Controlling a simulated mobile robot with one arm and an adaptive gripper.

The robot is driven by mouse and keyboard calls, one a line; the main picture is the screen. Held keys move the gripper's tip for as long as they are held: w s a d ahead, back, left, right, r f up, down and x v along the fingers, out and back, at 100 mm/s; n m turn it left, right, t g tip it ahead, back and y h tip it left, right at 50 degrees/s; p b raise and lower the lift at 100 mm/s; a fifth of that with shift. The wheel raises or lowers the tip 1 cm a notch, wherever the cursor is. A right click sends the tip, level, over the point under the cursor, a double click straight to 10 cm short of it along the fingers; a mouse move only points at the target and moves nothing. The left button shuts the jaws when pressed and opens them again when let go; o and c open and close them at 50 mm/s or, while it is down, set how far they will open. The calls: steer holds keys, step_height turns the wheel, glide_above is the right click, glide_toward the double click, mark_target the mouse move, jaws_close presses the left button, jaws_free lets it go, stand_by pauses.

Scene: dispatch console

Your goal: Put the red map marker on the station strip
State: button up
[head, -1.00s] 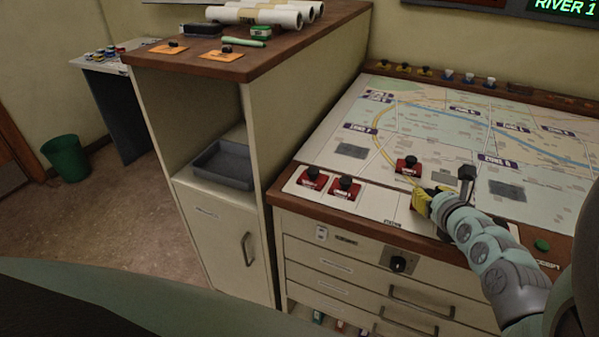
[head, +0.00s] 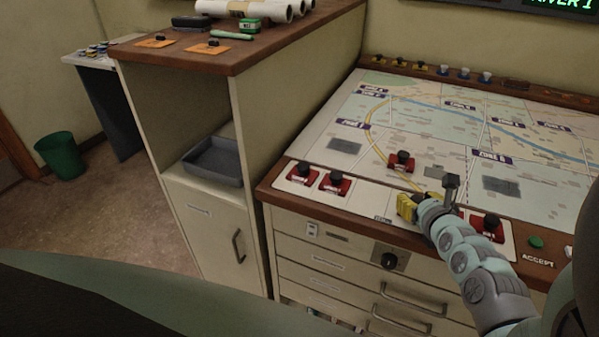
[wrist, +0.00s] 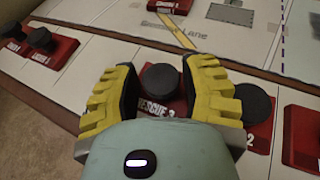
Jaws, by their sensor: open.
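A red map marker with a black knob (head: 402,161) stands on the map; its base shows at the top of the wrist view (wrist: 170,5). On the pale station strip (head: 368,196), two red markers (head: 305,172) (head: 336,182) stand at the left and another (head: 487,227) at the right. My gripper (head: 410,207) is low over the strip with yellow fingers open. In the wrist view, a red marker reading RESCUE 3 (wrist: 160,79) sits between the spread fingers. Another black-knobbed red marker (wrist: 255,104) is close beside the right finger, partly hidden by it.
The map board (head: 440,135) lies behind the strip, with yellow and white-blue markers (head: 465,73) along its back ledge. A green button (head: 535,241) is at the right front. A taller cabinet (head: 240,60) stands left. Clear strip lies left of my gripper.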

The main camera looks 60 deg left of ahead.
steer(key=shift+s+d+r, duration=0.2)
steer(key=shift+d+r, duration=0.1)
steer(key=shift+d, duration=0.1)
steer(key=p+v, duration=0.1)
steer(key=v, duration=1)
